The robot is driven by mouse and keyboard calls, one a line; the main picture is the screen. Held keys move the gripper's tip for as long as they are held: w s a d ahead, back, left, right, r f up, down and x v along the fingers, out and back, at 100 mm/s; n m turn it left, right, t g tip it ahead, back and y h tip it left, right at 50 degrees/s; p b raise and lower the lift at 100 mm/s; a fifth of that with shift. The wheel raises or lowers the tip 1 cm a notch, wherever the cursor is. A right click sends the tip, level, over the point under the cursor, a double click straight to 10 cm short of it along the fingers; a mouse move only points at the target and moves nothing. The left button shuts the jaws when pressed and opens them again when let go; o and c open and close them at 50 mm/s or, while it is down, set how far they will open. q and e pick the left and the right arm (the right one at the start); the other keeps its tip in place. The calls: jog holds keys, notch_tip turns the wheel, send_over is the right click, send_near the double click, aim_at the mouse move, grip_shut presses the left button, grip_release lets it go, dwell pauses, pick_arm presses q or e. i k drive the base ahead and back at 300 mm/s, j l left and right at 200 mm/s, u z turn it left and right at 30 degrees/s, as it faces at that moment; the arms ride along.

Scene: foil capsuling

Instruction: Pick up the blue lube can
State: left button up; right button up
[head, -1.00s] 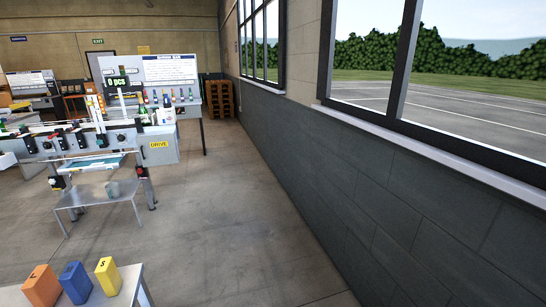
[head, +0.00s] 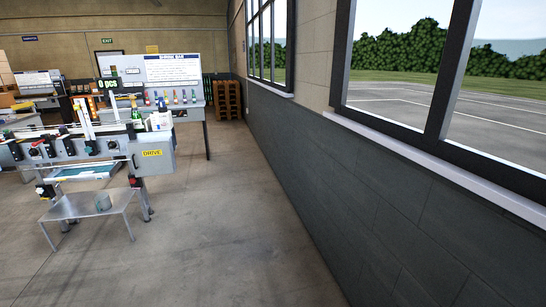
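I cannot make out a blue lube can for certain in the head view. Neither of my grippers is in view.
The machine labelled DRIVE (head: 152,153) stands at the left. Behind it, several bottles stand on a bench below a white board (head: 172,69). Wooden pallets (head: 229,98) stand at the back. A grey wall with windows runs along the right. The floor (head: 210,240) ahead is clear.

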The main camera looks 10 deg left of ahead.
aim_at(162, 101)
jog(key=i+l+u, duration=0.1)
jog(key=i+u, duration=0.3)
jog(key=i, duration=0.4)
jog(key=i+u, duration=0.25)
jog(key=i, duration=0.15)
jog(key=i+u, duration=0.3)
jog(key=i+l+u, duration=0.1)
jog(key=i+u, duration=0.35)
jog(key=i, duration=0.45)
jog(key=i+j, duration=0.2)
jog(key=i, duration=0.3)
jog(key=i+j+z, duration=0.1)
jog(key=i, duration=0.4)
